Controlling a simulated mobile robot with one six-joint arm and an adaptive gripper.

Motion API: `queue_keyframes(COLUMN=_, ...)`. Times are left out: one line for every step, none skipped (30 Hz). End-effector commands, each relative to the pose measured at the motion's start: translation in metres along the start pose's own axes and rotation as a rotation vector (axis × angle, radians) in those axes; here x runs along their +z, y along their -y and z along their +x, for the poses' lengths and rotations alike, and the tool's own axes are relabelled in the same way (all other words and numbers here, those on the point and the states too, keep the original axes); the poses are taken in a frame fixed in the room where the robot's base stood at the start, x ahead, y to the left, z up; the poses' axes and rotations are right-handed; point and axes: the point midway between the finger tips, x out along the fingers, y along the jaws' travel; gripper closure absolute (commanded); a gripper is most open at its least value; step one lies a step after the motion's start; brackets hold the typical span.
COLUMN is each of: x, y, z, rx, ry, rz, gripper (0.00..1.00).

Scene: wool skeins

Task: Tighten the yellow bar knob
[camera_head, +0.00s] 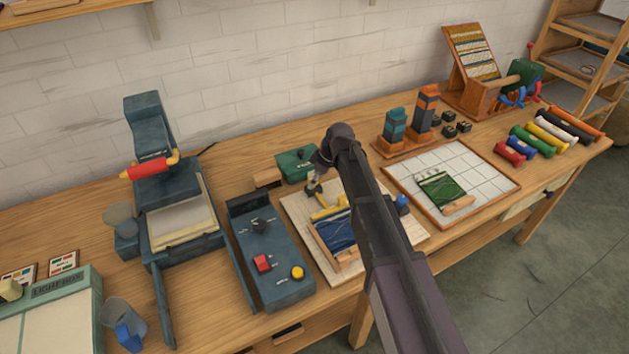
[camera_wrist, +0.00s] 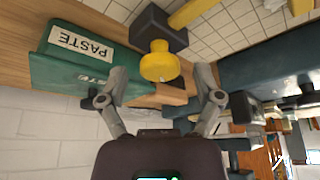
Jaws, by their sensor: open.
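The yellow bar knob (camera_wrist: 159,62) shows at the upper middle of the wrist view, a round knob on a dark block (camera_wrist: 158,24). A yellow bar (camera_wrist: 192,11) runs out of that block to the upper right. My gripper (camera_wrist: 160,80) is open, with one finger to each side of the knob and a gap on both sides; nothing is between the fingers but the knob's space. In the head view my gripper (camera_head: 320,168) is over the wooden board, by the yellow bar (camera_head: 330,211); the knob cannot be made out there.
A green PASTE box (camera_wrist: 80,62) stands close beside my left finger, also seen in the head view (camera_head: 295,164). A dark control box (camera_head: 270,253) with red and yellow knobs lies left of the board (camera_head: 295,205). A tiled tray (camera_head: 480,165) is to the right.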

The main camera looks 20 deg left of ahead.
Motion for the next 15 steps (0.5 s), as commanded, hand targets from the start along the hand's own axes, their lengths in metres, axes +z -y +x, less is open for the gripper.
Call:
queue_keyframes(x=0.0000, y=-0.0001, z=0.0008, rx=0.000, ry=0.000, rz=0.000, gripper=0.16)
queue_keyframes(x=-0.0001, y=-0.0001, z=0.0008, rx=0.000, ry=0.000, rz=0.000, gripper=0.16)
queue_keyframes(x=-0.0001, y=-0.0001, z=0.0008, rx=0.000, ry=0.000, rz=0.000, gripper=0.16)
queue_keyframes(x=-0.0001, y=-0.0001, z=0.0007, rx=0.000, ry=0.000, rz=0.000, gripper=0.16)
queue_keyframes(x=-0.0002, y=0.0000, z=0.0006, rx=0.000, ry=0.000, rz=0.000, gripper=0.16)
queue_keyframes(x=-0.0002, y=0.0000, z=0.0005, rx=0.000, ry=0.000, rz=0.000, gripper=0.16)
queue_keyframes(x=-0.0002, y=0.0000, z=0.0005, rx=0.000, ry=0.000, rz=0.000, gripper=0.16)
queue_keyframes(x=-0.0002, y=0.0000, z=0.0005, rx=0.000, ry=0.000, rz=0.000, gripper=0.16)
queue_keyframes(x=-0.0002, y=0.0000, z=0.0005, rx=0.000, ry=0.000, rz=0.000, gripper=0.16)
queue_keyframes(x=-0.0002, y=0.0000, z=0.0005, rx=0.000, ry=0.000, rz=0.000, gripper=0.22)
queue_keyframes(x=-0.0002, y=0.0000, z=0.0005, rx=0.000, ry=0.000, rz=0.000, gripper=0.31)
queue_keyframes(x=-0.0001, y=0.0000, z=0.0005, rx=0.000, ry=0.000, rz=0.000, gripper=0.43)
queue_keyframes(x=-0.0001, y=0.0000, z=0.0005, rx=0.000, ry=0.000, rz=0.000, gripper=0.52)
queue_keyframes(x=-0.0001, y=0.0000, z=0.0005, rx=0.000, ry=0.000, rz=0.000, gripper=0.61)
queue_keyframes(x=-0.0001, y=0.0000, z=0.0005, rx=0.000, ry=0.000, rz=0.000, gripper=0.73)
